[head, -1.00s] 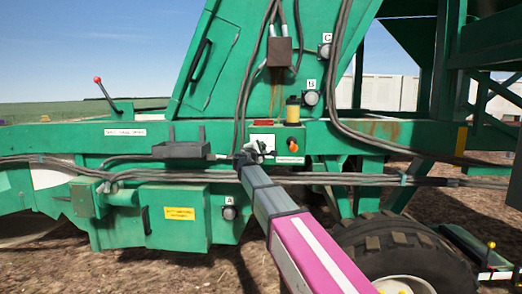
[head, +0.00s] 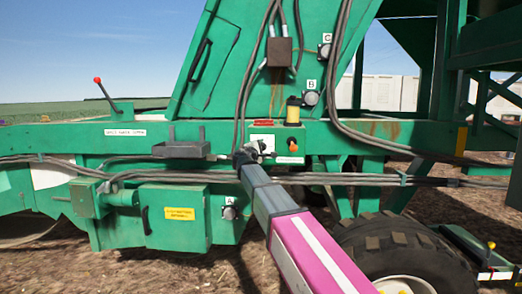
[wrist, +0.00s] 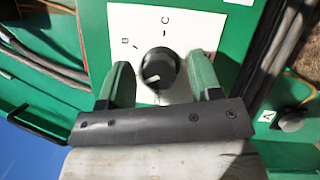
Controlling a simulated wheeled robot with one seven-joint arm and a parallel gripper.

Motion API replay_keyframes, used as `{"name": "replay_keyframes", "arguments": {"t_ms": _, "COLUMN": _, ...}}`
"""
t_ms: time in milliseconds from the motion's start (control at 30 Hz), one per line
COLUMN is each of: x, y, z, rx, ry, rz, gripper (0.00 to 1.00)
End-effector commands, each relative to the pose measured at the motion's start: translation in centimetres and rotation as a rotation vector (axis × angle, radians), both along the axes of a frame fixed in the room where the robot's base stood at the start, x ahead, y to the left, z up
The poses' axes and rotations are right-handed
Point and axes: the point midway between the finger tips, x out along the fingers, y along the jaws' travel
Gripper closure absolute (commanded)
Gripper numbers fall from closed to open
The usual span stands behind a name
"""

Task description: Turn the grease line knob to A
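The grease line knob (wrist: 159,70) is a round black knob with a white mark, on a white plate (wrist: 205,35) in the wrist view. The plate shows the letters B and C; no A shows on its visible part. The knob's white mark lies toward its lower left in that picture. My gripper (wrist: 159,64) has its two green fingers on either side of the knob, open, with what look like small gaps. In the head view my gripper (head: 246,157) is at the white plate (head: 262,139) on the green machine, and the arm hides part of this spot.
Fitting A also shows in the wrist view (wrist: 291,120). Hoses (head: 330,179) run close by.

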Motion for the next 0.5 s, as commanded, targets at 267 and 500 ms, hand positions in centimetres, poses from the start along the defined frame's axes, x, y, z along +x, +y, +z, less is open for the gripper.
{"name": "replay_keyframes", "arguments": {"t_ms": 267, "x": -1.0, "y": 0.4, "z": -0.1, "rx": 0.0, "ry": -0.001, "rz": 0.001, "gripper": 0.42}}
{"name": "replay_keyframes", "arguments": {"t_ms": 500, "x": -5.0, "y": 2.0, "z": -0.6, "rx": -0.001, "ry": 0.0, "rz": 0.002, "gripper": 0.42}}
